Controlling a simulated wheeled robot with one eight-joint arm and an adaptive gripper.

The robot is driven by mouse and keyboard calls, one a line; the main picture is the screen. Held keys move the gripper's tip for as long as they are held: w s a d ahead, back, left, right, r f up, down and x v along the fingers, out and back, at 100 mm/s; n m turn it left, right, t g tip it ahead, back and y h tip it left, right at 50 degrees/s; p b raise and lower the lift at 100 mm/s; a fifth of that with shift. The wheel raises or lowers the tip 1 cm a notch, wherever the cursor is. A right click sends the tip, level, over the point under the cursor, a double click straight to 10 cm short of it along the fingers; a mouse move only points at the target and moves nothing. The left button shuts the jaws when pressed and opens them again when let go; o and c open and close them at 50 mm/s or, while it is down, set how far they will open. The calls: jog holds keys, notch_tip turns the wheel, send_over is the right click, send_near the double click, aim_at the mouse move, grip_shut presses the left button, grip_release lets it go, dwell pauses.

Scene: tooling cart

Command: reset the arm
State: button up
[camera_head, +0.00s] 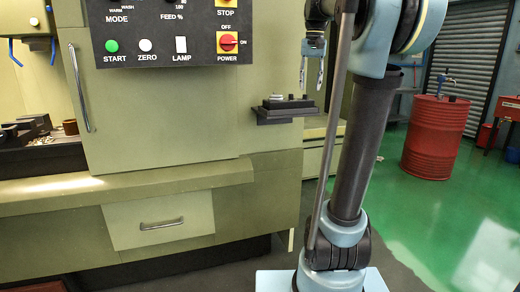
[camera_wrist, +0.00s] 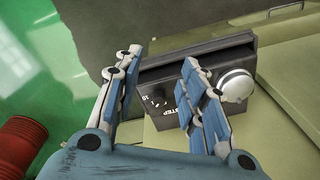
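My gripper (camera_head: 312,72) hangs pointing down beside the machine's control panel in the head view, just above and to the right of a small dark control box. In the wrist view my gripper (camera_wrist: 162,68) is open, its two blue-and-white fingers apart with nothing between them. The dark control box (camera_wrist: 165,88), with a silver round knob (camera_wrist: 236,84) and white lettering, shows beyond the fingers. In the head view the control box (camera_head: 288,104) sits on a shelf on the machine's right side. The fingers appear apart from it.
The green machine (camera_head: 160,120) with its door handle, control panel (camera_head: 170,35) and drawer (camera_head: 158,218) fills the left. A red barrel (camera_head: 436,138) stands on the green floor at right, near a red bench (camera_head: 508,106). Open floor (camera_head: 440,215) lies right of my arm.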

jog(key=s+f+n, duration=0.1)
jog(key=s+f, duration=0.8)
jog(key=f, duration=0.4)
jog(key=s+f+t, duration=0.1)
jog(key=s+f, duration=0.8)
jog(key=f, duration=0.4)
jog(key=s+f+n, duration=0.1)
jog(key=s+f, duration=0.8)
jog(key=f, duration=0.4)
jog(key=shift+s+a+f+n+t, duration=0.15)
jog(key=shift+f+n+t, duration=0.15)
jog(key=shift+f, duration=0.05)
jog(key=shift+w+f, duration=0.2)
jog(key=shift+w, duration=0.25)
jog(key=shift+c, duration=0.6)
